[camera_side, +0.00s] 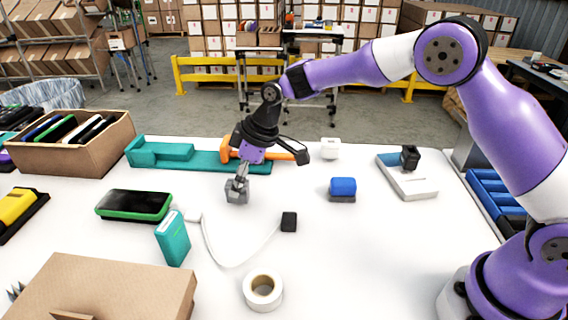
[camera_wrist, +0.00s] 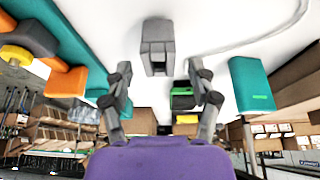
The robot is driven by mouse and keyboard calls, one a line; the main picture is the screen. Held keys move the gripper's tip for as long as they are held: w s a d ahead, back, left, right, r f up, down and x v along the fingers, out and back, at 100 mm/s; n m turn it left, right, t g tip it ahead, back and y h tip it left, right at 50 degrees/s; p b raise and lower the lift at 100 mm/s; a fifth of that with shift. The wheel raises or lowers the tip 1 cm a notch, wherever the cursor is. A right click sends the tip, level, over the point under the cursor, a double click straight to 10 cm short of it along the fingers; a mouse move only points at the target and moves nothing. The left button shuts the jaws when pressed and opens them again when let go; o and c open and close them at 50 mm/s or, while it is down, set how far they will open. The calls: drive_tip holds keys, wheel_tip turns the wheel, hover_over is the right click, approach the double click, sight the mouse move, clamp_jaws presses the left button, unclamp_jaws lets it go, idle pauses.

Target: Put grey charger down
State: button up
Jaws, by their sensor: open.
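The grey charger (camera_side: 237,193) is a small grey block on the white table, just below my gripper. It also shows in the wrist view (camera_wrist: 156,48), ahead of the fingers and roughly centred between them. My gripper (camera_side: 243,176) points down, with its fingertips at the charger's top. In the wrist view my gripper (camera_wrist: 158,72) has its two fingers spread wide, with white table visible on both sides of the charger. I cannot tell whether a finger touches it.
A teal tray (camera_side: 203,163) with an orange tool (camera_side: 229,152) lies behind. A green-edged phone (camera_side: 134,205), teal box (camera_side: 172,240) and white cable (camera_side: 216,256) lie nearby. A tape roll (camera_side: 247,290) is in front; a blue block (camera_side: 342,187) stands right. Table between them is clear.

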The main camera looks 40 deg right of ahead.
drive_tip(key=s+d+r+m, duration=0.1)
drive_tip(key=s+d+r, duration=0.25)
drive_tip(key=r, duration=0.25)
drive_tip(key=s+d+r+m, duration=0.1)
drive_tip(key=s+d+r, duration=0.1)
drive_tip(key=s+r, duration=0.3)
drive_tip(key=s+d+m+h, duration=0.1)
drive_tip(key=s+d+m, duration=0.1)
drive_tip(key=s, duration=0.3)
drive_tip(key=s+d+m+t+h, duration=0.1)
drive_tip(key=s+d+m, duration=0.1)
drive_tip(key=s, duration=0.4)
drive_tip(key=s+d+r+m+t+h, duration=0.1)
drive_tip(key=s+d+m, duration=0.2)
drive_tip(key=s, duration=0.2)
drive_tip(key=shift+s+d, duration=0.2)
drive_tip(key=shift+s, duration=0.05)
